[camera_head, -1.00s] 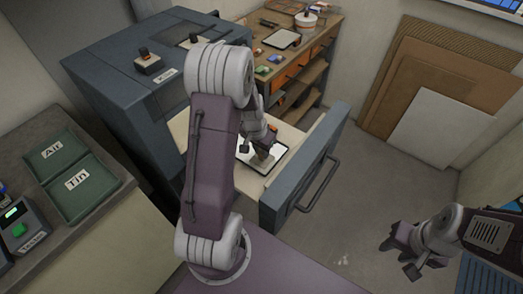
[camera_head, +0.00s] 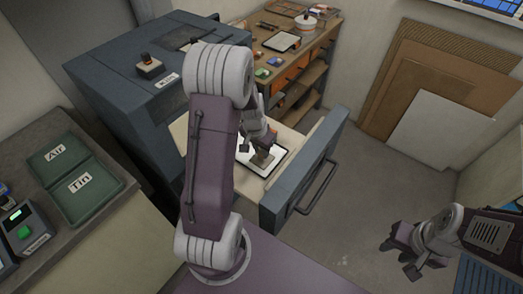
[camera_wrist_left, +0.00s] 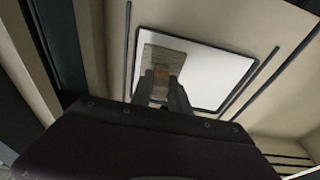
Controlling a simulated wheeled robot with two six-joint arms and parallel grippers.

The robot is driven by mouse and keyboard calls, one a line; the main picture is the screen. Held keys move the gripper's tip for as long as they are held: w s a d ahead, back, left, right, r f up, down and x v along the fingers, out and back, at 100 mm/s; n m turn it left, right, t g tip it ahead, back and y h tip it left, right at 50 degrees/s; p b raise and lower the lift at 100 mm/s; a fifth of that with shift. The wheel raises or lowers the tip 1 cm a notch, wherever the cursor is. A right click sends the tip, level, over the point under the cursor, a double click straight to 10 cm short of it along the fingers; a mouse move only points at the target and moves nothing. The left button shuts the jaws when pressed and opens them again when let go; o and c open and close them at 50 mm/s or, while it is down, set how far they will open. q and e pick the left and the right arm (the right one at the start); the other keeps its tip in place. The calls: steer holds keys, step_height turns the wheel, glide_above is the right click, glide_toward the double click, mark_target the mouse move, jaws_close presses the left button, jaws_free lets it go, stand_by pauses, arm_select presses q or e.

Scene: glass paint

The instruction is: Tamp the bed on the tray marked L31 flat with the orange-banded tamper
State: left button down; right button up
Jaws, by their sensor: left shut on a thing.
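My left gripper (camera_head: 268,147) reaches down into the open drawer and is shut on the tamper (camera_head: 262,159). In the left wrist view, the tamper (camera_wrist_left: 167,54) has a grey-brown block and an orange patch between the fingers (camera_wrist_left: 161,88). The block is over the left part of a white tray (camera_wrist_left: 215,72) with a dark rim. The tray also shows in the head view (camera_head: 277,155). I cannot tell whether the block touches the bed. No L31 mark is readable. My right gripper (camera_head: 398,254) is open and empty at the lower right.
The drawer front (camera_head: 304,172) stands pulled out from the blue-grey cabinet (camera_head: 125,85). A wooden bench (camera_head: 300,55) with small items is behind. Boards (camera_head: 440,125) lean on the wall. The floor at right is clear.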

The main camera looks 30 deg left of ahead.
arm_select(q)
steer(key=shift+r+p, duration=0.4)
steer(key=shift+r, duration=0.15)
step_height(320, 180, up, 3)
steer(key=p, duration=0.2)
steer(key=shift+r+p, duration=0.1)
steer(key=shift+p, duration=0.2)
